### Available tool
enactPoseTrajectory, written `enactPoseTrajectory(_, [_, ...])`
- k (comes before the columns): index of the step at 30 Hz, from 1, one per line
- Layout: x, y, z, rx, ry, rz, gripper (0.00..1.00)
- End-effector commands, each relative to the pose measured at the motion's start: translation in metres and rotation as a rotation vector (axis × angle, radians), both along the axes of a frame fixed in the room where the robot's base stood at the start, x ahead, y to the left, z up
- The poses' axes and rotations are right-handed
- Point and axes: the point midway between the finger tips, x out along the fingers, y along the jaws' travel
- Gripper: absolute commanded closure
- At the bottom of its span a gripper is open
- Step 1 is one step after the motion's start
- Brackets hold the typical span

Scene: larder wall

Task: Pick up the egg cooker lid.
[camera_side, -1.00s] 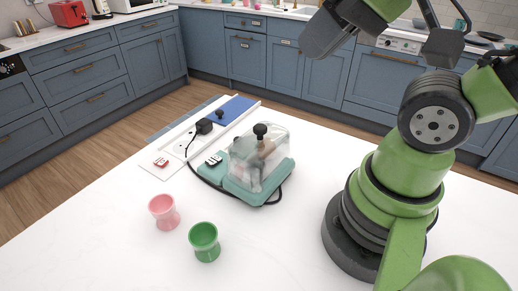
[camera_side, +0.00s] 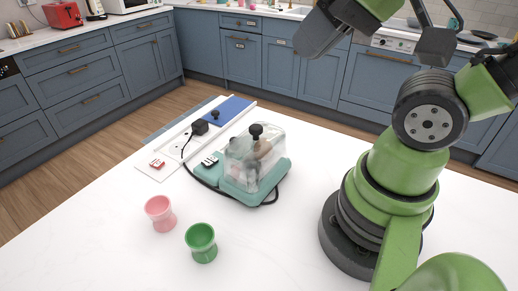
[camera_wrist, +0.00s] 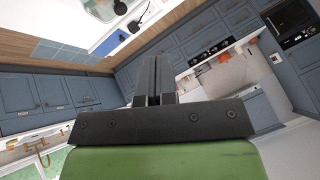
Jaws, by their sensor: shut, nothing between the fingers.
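The egg cooker lid (camera_side: 243,160) is a clear dome with a black knob (camera_side: 256,130) on top. It sits on the teal egg cooker base (camera_side: 240,192), and blurred shapes show inside it. Part of the lid shows at the top edge of the wrist view (camera_wrist: 98,8), cut off by the frame. My gripper (camera_side: 305,50) is high up at the top of the side view, above and right of the lid and well apart from it. In the wrist view my gripper's fingers (camera_wrist: 155,60) are together with nothing between them.
A pink cup (camera_side: 160,213) and a green cup (camera_side: 201,241) stand in front of the cooker. Behind it are a white socket panel (camera_side: 168,160), a black plug (camera_side: 199,127) with a cable, and a blue plate (camera_side: 228,108) with a small black knob. The white worktop nearby is mostly clear.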

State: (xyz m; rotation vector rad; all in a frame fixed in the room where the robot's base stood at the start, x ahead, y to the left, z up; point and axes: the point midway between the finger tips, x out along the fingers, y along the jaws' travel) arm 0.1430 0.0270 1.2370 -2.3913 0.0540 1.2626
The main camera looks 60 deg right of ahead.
Motion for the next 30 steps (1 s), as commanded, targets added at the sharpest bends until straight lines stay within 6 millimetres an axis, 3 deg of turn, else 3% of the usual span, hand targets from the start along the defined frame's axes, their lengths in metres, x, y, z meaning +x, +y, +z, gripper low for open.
enactPoseTrajectory(6, [0.000,0.000,0.000,0.000,0.000,0.000,1.00])
enactPoseTrajectory(12, [0.000,0.000,0.000,0.000,0.000,0.000,0.54])
enactPoseTrajectory(14, [0.000,0.000,0.000,0.000,0.000,0.000,0.44])
enactPoseTrajectory(23, [0.002,0.000,0.000,-0.008,0.008,0.007,0.44])
enactPoseTrajectory(30, [0.035,-0.010,-0.013,-0.153,0.166,0.158,0.44])
